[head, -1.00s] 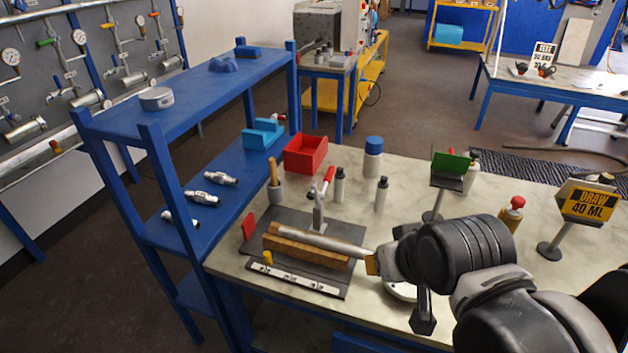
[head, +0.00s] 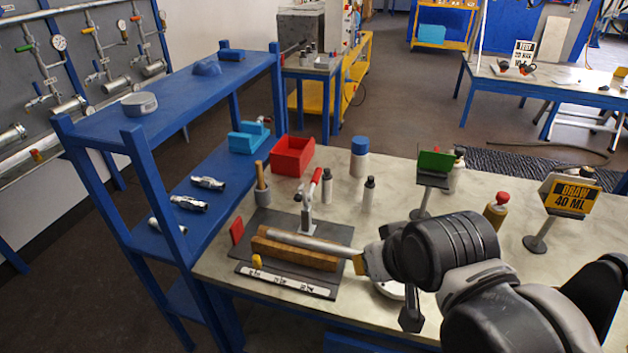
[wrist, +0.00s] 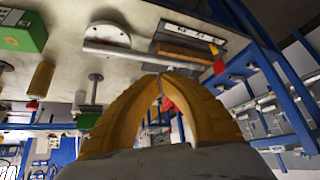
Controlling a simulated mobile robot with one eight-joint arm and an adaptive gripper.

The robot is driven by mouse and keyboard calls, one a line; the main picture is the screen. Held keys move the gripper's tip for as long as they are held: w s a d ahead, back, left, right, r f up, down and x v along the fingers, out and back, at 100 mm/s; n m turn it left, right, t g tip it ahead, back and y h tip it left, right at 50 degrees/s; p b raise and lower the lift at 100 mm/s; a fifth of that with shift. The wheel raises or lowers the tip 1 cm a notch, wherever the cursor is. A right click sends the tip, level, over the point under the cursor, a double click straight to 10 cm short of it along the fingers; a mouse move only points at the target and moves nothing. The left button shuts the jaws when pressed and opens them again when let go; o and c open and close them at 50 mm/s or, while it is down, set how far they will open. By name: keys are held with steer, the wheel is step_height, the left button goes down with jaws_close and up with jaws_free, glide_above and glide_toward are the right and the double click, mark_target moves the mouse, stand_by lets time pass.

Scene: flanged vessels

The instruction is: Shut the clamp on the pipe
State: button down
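The clamp (head: 308,205) stands on a dark base plate (head: 285,283), its red handle raised upright. The grey pipe (head: 300,240) lies along a brown block (head: 294,254) in front of the clamp. In the wrist view, the pipe (wrist: 125,51) and block (wrist: 185,53) show beyond the fingers. My gripper (wrist: 165,76) has yellow fingers whose tips meet, with nothing visibly held. In the head view, only a yellow part of it shows near the pipe's right end; my arm hides the rest. I cannot tell whether it touches the pipe.
A red plate (head: 237,231) and a yellow knob (head: 257,261) are at the base plate's left side. Behind stand a tool cup (head: 263,196), a red bin (head: 292,156) and several bottles. Sign stands (head: 541,232) are at the right. A blue shelf (head: 180,90) borders the bench's left.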

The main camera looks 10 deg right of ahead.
steer(key=c, duration=1.4)
jaws_free()
steer(key=shift+w+r, duration=0.1)
steer(key=shift+r, duration=0.1)
steer(key=shift+o, duration=0.8)
steer(key=w+r+m+g+p, duration=0.1)
steer(key=w+r, duration=0.6)
steer(key=w, duration=0.3)
steer(key=shift+w+r, duration=0.35)
steer(key=shift+r, duration=0.05)
steer(key=m+g+y+p, duration=0.3)
steer(key=m+g+p, duration=0.1)
steer(key=g, duration=0.1)
glide_above(318, 172)
steer(key=s+d, duration=0.1)
steer(key=d, duration=0.1)
step_height(318, 172, down, 12)
steer(key=b+x, duration=0.1)
steer(key=x, duration=0.2)
steer(key=b+x, duration=0.1)
steer(key=x, duration=0.7)
steer(key=shift+d+f+b, duration=0.15)
steer(key=shift+d+b, duration=0.2)
steer(key=shift+b, duration=0.05)
